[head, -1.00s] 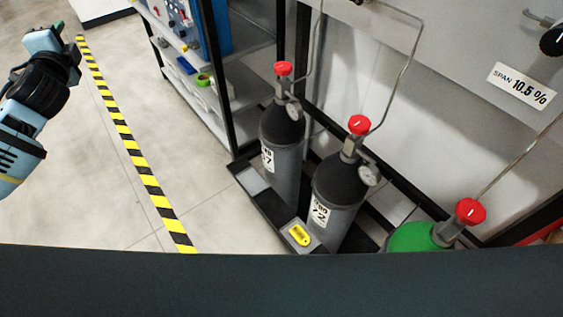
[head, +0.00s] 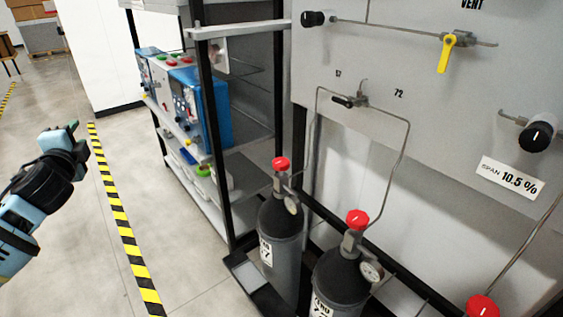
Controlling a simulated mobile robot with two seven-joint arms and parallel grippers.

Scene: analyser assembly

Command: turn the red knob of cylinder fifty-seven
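The left dark grey cylinder (head: 281,232) has a red knob (head: 281,164) on top and a gauge. Its label is partly turned away; only a "7" reads clearly. The middle dark grey cylinder (head: 341,277) has its own red knob (head: 357,219); its label is cut by the lower picture edge. A third red knob (head: 483,306) shows at the lower right, its cylinder out of view. My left gripper (head: 76,138) is raised over the floor at the left, well away from the cylinders. Its finger gap does not show clearly. My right gripper is out of view.
The grey panel above carries a yellow-handled valve (head: 447,54), black knobs and a "SPAN 10.5 %" label (head: 510,177). Pipes run down to the cylinders. A shelf rack (head: 207,122) with blue devices stands left of them. Striped tape (head: 118,215) crosses open floor.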

